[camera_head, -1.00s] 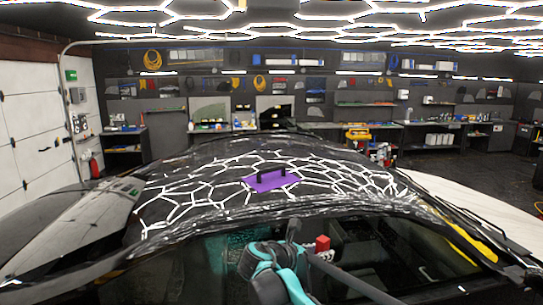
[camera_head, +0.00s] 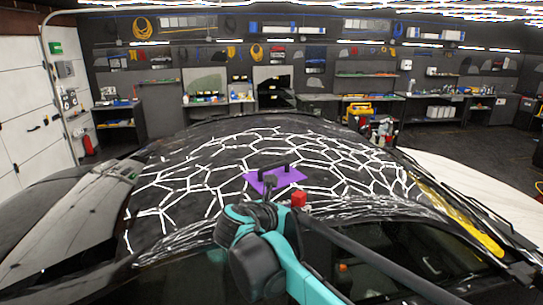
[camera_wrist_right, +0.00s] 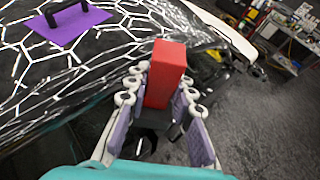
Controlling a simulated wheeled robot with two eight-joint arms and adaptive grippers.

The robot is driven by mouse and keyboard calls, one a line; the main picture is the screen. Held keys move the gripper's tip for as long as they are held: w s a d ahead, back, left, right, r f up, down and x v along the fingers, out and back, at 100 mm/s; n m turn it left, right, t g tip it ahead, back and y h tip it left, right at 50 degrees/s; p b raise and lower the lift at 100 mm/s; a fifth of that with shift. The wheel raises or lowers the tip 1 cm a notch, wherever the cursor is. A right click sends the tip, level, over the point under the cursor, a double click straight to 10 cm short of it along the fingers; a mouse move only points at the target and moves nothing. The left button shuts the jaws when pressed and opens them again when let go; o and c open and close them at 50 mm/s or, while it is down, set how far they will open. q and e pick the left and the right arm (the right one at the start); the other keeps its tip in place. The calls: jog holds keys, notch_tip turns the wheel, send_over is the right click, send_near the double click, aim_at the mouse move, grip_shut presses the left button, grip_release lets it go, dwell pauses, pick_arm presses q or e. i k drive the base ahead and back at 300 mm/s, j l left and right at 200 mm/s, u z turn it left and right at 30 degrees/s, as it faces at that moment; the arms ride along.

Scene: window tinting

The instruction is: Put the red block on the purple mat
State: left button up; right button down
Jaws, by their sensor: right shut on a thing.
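The red block (camera_wrist_right: 166,75) stands up between the fingers of my right gripper (camera_wrist_right: 157,95) in the right wrist view, and the gripper is shut on it. In the head view the red block (camera_head: 299,199) shows just above my right arm, and the fingers are hidden behind the arm. The purple mat (camera_head: 291,177) lies on the dark car roof, beyond the block and a little to its left. In the right wrist view the mat (camera_wrist_right: 84,27) is at the upper left, apart from the block. My left gripper is not in view.
A black handle-like object (camera_head: 272,180) stands on the mat. The glossy car roof (camera_head: 215,150) mirrors the ceiling lights and is otherwise clear around the mat. The roof edge and window opening lie nearer to me. Workbenches (camera_head: 440,118) line the back wall.

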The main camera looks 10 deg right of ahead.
aim_at(265, 188)
jog(key=i, duration=0.95)
